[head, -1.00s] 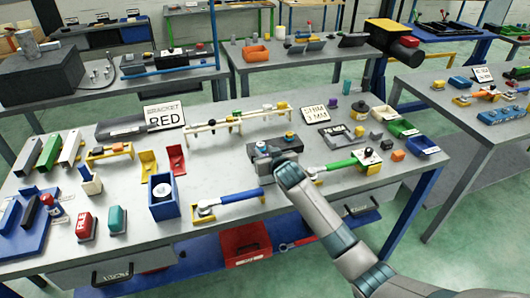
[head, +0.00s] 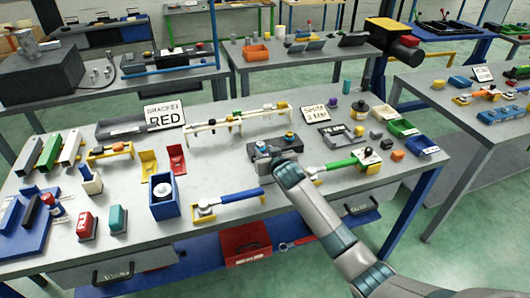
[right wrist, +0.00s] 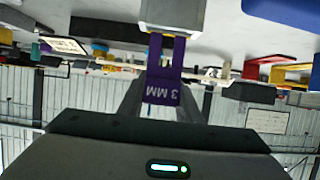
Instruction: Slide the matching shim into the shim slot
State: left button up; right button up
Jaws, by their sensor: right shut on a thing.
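The purple shim (right wrist: 162,90), marked "3 MM", is held between the fingers of my right gripper (right wrist: 163,98) in the right wrist view. Its two-pronged far end reaches the edge of a pale grey block (right wrist: 172,14), with a bit of yellow beside the prongs. I cannot tell how deep the prongs sit in the block. In the head view my right gripper (head: 270,157) is at a dark block (head: 291,144) in the middle of the table; the shim is hidden there. A sign (head: 315,114) reads "SHIM 3 MM". My left gripper is not in view.
A blue-handled tool (head: 238,197) lies left of my gripper and a green-handled one (head: 340,164) right of it. A white rail (head: 215,126) with several small parts stands behind. A grey tray (head: 336,136) with pieces lies to the right. The left-front table is cluttered.

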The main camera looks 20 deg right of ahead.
jog(key=shift+f+b, duration=1.45)
jog(key=shift+f, duration=1)
dwell(0.9)
jog(key=o, duration=1.7)
jog(key=shift+r, duration=0.15)
jog(key=shift+r+p, duration=3.35)
jog(key=shift+r, duration=0.05)
jog(key=shift+f, duration=0.1)
